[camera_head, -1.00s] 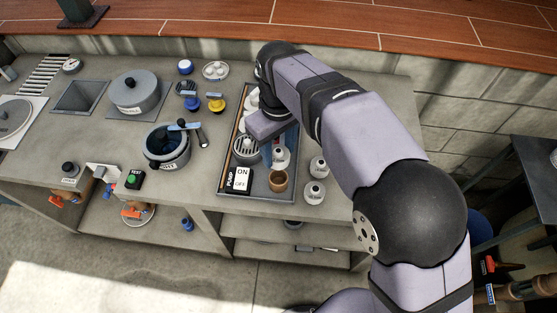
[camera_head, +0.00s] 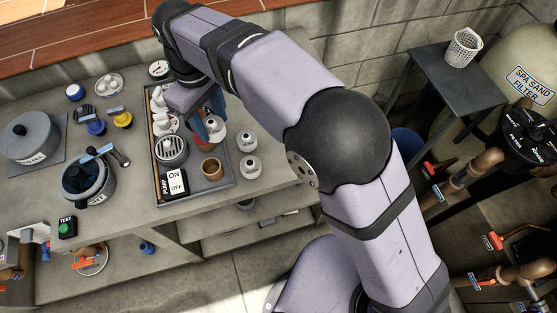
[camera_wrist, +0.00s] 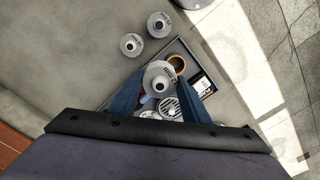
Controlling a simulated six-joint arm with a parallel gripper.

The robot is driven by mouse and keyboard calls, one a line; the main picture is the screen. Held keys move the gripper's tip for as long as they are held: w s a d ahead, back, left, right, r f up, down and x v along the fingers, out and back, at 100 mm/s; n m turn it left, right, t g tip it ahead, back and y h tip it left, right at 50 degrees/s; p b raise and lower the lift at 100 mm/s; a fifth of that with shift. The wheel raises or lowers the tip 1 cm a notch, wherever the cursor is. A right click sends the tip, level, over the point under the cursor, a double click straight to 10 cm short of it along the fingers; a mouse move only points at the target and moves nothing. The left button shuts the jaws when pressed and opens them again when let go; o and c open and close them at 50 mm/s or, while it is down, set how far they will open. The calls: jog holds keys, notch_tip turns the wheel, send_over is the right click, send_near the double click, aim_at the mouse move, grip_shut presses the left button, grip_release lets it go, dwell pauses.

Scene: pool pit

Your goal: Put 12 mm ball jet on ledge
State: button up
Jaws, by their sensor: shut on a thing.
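A white ball jet (camera_head: 215,131) with a dark centre hole is held between the blue fingers of my gripper (camera_head: 208,118), over the right part of the grey tray (camera_head: 226,187). In the wrist view, this jet (camera_wrist: 158,73) sits between the two fingers of my gripper (camera_wrist: 160,92); its printed size is too small to read surely. Two similar jets, one nearer the back (camera_head: 247,141) and one nearer the front (camera_head: 250,167), stand on the concrete right of the tray. A brown tiled ledge (camera_head: 62,42) runs along the back, above the counter.
The tray also holds several white fittings (camera_head: 163,123), a round grate (camera_head: 171,149), a brown cup (camera_head: 212,169) and an ON/OFF switch (camera_head: 175,183). Blue and yellow fittings and pots stand to the left. A dark side table (camera_head: 455,82) with a white basket (camera_head: 463,47) is at right.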

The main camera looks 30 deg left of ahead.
jog(key=w+d+r+m, duration=0.2)
jog(key=w+d+m, duration=0.1)
jog(key=w+d, duration=0.65)
jog(key=shift+s+d+f+p, duration=0.4)
jog(key=shift+d+f, duration=0.5)
jog(key=shift+f, duration=1.7)
jog(key=shift+s+d+f+p, duration=0.35)
jog(key=shift+d+f, duration=0.55)
jog(key=shift+f, duration=1.7)
jog(key=shift+s+d+f+p, duration=0.25)
jog(key=shift+s+d+f, duration=0.5)
jog(key=shift+f, duration=1.85)
jog(key=shift+w+d, duration=0.15)
jog(key=shift+w, duration=0.05)
jog(key=shift+f, duration=0.15)
jog(key=o, duration=1)
jog(key=shift+o, duration=0.2)
